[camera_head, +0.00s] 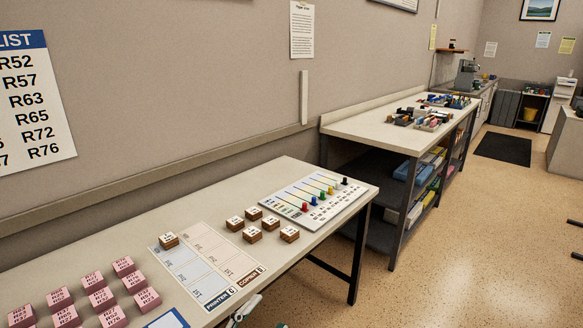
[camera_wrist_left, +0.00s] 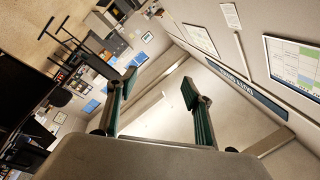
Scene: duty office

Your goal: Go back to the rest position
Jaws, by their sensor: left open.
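My left gripper (camera_head: 243,311) shows only in part at the bottom edge of the head view, just in front of the near table's front edge. In the left wrist view its two green-and-grey fingers (camera_wrist_left: 160,92) stand wide apart with nothing between them. The near table (camera_head: 318,179) carries a white sheet with printed columns (camera_head: 208,262). One wooden block (camera_head: 168,240) sits on the sheet, and several more (camera_head: 253,235) stand to its right. My right gripper does not show.
Several pink labelled blocks (camera_head: 102,298) stand at the table's left. A white board with coloured pegs (camera_head: 318,197) lies at its right end. A second table (camera_head: 384,135) with shelves stands behind, along the wall. Speckled floor (camera_head: 470,230) to the right is mostly clear.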

